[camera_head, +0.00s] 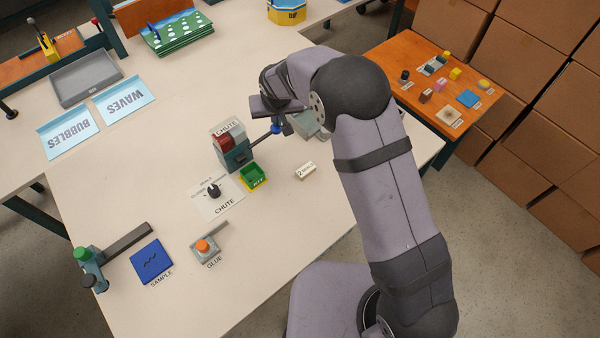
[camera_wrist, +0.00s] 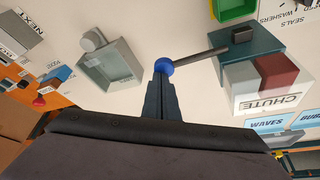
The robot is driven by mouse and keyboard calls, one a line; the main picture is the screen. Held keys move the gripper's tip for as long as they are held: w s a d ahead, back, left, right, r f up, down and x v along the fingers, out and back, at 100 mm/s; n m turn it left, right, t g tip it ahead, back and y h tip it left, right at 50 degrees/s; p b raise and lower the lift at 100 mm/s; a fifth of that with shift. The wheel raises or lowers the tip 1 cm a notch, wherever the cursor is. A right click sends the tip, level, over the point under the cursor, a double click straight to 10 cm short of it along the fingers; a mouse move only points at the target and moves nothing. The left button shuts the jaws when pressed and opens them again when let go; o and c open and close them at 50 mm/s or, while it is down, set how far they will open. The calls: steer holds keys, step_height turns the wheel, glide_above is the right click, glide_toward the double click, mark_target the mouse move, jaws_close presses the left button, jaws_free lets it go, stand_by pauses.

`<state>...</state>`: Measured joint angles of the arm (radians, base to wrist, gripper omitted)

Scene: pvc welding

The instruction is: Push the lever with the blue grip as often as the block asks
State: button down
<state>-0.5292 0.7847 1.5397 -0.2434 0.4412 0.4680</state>
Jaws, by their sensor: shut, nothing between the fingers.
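The lever's blue grip (camera_head: 276,129) is a ball on a dark rod that sticks out from the chute unit (camera_head: 235,152), a dark teal body with a red and grey top. In the wrist view the blue grip (camera_wrist: 164,66) is directly at the tips of my gripper (camera_wrist: 163,77), whose fingers are shut and empty. I cannot tell whether they touch it. In the head view my gripper (camera_head: 287,127) is just right of the grip. A small pale block (camera_head: 306,171) lies on the table; its print appears to begin with "2", the rest is too small to read.
A green kit tray (camera_head: 253,178) stands in front of the chute unit, beside a dial (camera_head: 214,191) on a label plate. A grey open box (camera_wrist: 110,66) is close beside my fingers. A glue button (camera_head: 204,246) and blue sample plate (camera_head: 151,259) are nearer the front.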

steer(key=shift+f+b, duration=1.3)
steer(key=shift+f, duration=0.4)
steer(key=shift+r, duration=0.3)
steer(key=shift+r+p, duration=2.7)
steer(key=shift+r, duration=1.05)
